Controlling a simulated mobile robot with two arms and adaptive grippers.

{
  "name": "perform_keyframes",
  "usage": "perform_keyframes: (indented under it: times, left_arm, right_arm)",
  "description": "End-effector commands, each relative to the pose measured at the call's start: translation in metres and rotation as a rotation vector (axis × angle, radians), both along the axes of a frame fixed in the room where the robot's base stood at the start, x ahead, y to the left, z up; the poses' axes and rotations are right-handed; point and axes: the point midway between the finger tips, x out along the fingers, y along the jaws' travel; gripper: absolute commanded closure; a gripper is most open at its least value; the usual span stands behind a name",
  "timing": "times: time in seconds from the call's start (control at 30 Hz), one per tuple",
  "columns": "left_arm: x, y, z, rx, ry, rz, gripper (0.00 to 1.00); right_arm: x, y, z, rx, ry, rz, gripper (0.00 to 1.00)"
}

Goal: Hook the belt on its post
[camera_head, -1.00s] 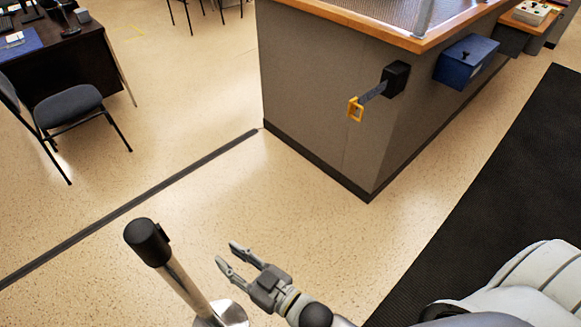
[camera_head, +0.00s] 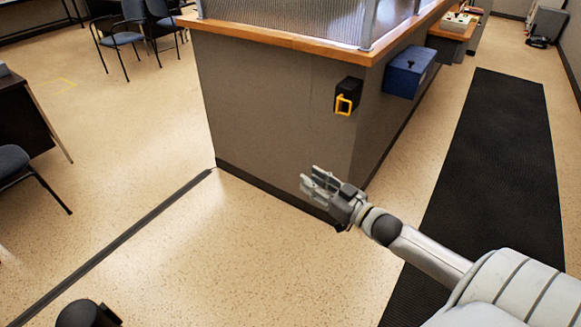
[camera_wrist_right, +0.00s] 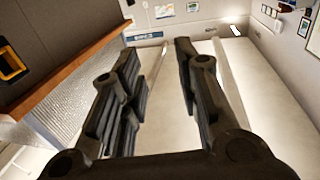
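The belt's yellow end clip (camera_head: 344,104) sits at the front of a black wall cassette (camera_head: 349,92) on the grey counter's end. No strap shows between them. The clip also shows at the left edge of the right wrist view (camera_wrist_right: 11,64). The post (camera_head: 86,314) shows only its black top at the bottom left of the head view; the rest is cut off. My right gripper (camera_head: 309,178) is empty, below and left of the clip in the picture and apart from it. Its fingers stand apart in the wrist view (camera_wrist_right: 157,50). My left gripper is not in view.
The grey counter (camera_head: 270,120) has a wooden top edge and a blue box (camera_head: 409,72) on its right side. A black mat (camera_head: 497,160) lies at right. Open floor (camera_head: 210,255) lies between counter and post. Chairs stand at left.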

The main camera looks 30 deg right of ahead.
Motion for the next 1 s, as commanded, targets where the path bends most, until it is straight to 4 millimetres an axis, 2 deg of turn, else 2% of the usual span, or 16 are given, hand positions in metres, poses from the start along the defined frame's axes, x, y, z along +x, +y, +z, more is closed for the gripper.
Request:
perform_keyframes:
  times: [0.17, 0.43, 0.6, 0.8, 1.0]
  left_arm:
    - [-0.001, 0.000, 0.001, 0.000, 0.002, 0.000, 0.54]
    - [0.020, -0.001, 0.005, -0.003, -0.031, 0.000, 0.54]
    - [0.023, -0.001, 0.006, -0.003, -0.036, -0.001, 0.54]
    - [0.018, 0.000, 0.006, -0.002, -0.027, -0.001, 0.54]
    - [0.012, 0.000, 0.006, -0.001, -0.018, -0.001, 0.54]
  right_arm:
    - [0.024, 0.005, 0.001, 0.001, -0.003, 0.000, 0.70]
    - [0.058, 0.012, 0.001, -0.002, -0.001, 0.000, 0.70]
    - [0.074, 0.015, 0.000, -0.001, 0.000, 0.000, 0.70]
    - [0.083, 0.017, 0.000, 0.000, 0.001, 0.001, 0.70]
    - [0.084, 0.018, -0.001, -0.001, 0.002, 0.001, 0.70]
